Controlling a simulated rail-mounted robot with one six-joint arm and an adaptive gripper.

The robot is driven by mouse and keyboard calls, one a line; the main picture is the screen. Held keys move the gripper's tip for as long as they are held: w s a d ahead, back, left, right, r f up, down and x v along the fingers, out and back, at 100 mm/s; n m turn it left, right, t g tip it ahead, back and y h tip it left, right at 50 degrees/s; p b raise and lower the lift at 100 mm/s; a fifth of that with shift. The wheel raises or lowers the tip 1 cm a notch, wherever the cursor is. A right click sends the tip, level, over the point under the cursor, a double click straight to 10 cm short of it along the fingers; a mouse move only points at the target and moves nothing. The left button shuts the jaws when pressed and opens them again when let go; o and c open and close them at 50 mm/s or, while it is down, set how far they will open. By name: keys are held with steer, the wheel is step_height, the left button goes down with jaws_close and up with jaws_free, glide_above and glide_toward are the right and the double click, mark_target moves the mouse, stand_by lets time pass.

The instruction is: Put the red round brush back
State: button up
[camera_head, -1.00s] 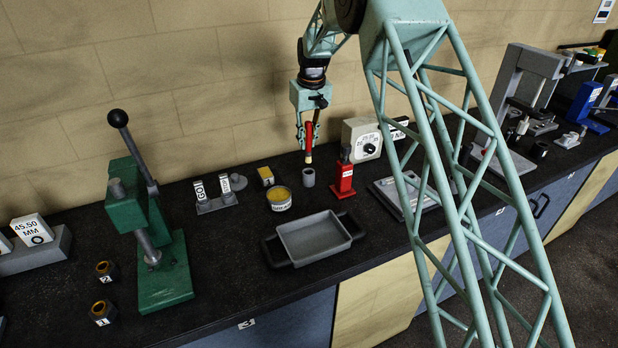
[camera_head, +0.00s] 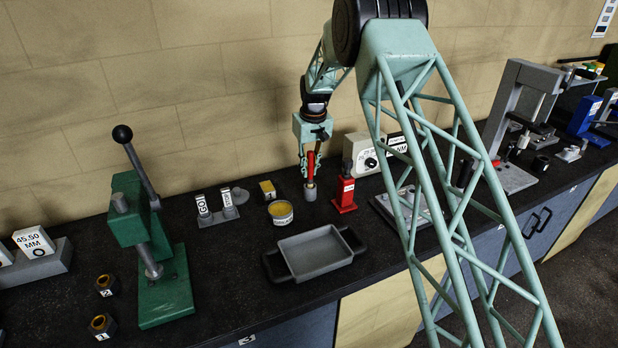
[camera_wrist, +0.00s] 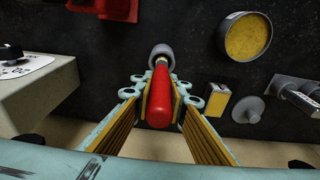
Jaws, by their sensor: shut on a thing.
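The red round brush (camera_head: 310,165) is upright in my gripper (camera_head: 309,172), which is shut on its red handle. The brush's lower end meets the small grey cup (camera_head: 310,192) on the bench; its bristles are hidden, so they appear to be inside the cup. In the wrist view the red handle (camera_wrist: 159,98) sits between the two finger pads of my gripper (camera_wrist: 160,95). The grey cup (camera_wrist: 161,56) lies directly beyond the brush's far end.
A yellow-topped tin (camera_head: 281,212) and a small yellow block (camera_head: 267,190) stand left of the cup. A red jack-like stand (camera_head: 345,190) and a dial box (camera_head: 365,158) stand to the right. A grey tray (camera_head: 314,253) lies in front.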

mark_target(311, 152)
steer(key=shift+f, duration=1.85)
steer(key=shift+f, duration=0.15)
steer(key=o, duration=0.9)
steer(key=shift+s+d+r+b, duration=0.15)
steer(key=shift+s+r, duration=0.15)
steer(key=shift+r, duration=1.75)
steer(key=shift+s+d+r+b, duration=0.1)
steer(key=shift+s+r, duration=0.15)
steer(key=shift+r, duration=1.75)
steer(key=shift+s+d+r+b, duration=0.15)
steer(key=shift+s+r, duration=0.15)
steer(key=shift+r, duration=1.75)
steer(key=shift+d+r, duration=0.1)
steer(key=shift+r, duration=0.05)
